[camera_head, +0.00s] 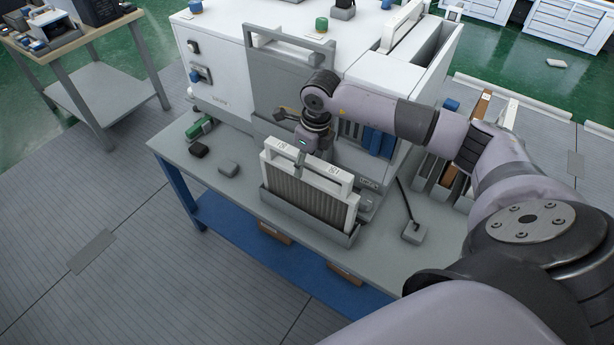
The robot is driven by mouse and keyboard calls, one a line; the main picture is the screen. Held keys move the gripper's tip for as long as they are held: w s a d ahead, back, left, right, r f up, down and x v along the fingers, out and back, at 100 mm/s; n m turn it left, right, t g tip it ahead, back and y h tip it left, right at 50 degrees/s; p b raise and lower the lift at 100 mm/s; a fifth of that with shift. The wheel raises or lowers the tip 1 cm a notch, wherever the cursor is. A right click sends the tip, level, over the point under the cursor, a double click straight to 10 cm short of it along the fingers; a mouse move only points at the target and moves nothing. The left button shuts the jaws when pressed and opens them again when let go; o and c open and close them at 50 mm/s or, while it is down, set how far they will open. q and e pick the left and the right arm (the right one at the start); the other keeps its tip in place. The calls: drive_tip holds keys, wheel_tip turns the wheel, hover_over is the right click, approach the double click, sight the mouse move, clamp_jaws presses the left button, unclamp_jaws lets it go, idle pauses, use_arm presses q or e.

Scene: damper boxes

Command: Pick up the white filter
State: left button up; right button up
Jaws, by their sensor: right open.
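The white filter (308,193) has a white frame, a white top handle and a pleated grey-brown face. It stands upright in a grey holder (303,222) at the front of the grey worktable, its lower edge hidden by the holder's wall. My right gripper (299,155) is open at the filter's top handle, on its far side and left of the middle. The fingers are small and partly hidden, so I cannot tell whether they touch the handle. My left gripper is out of view.
A white machine (225,70) with a grey front panel stands behind the filter. A grey box with a lever (413,232) stands right. My right arm covers the right side.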

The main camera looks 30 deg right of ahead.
drive_tip(key=shift+c, duration=0.5)
clamp_jaws()
idle(0.3)
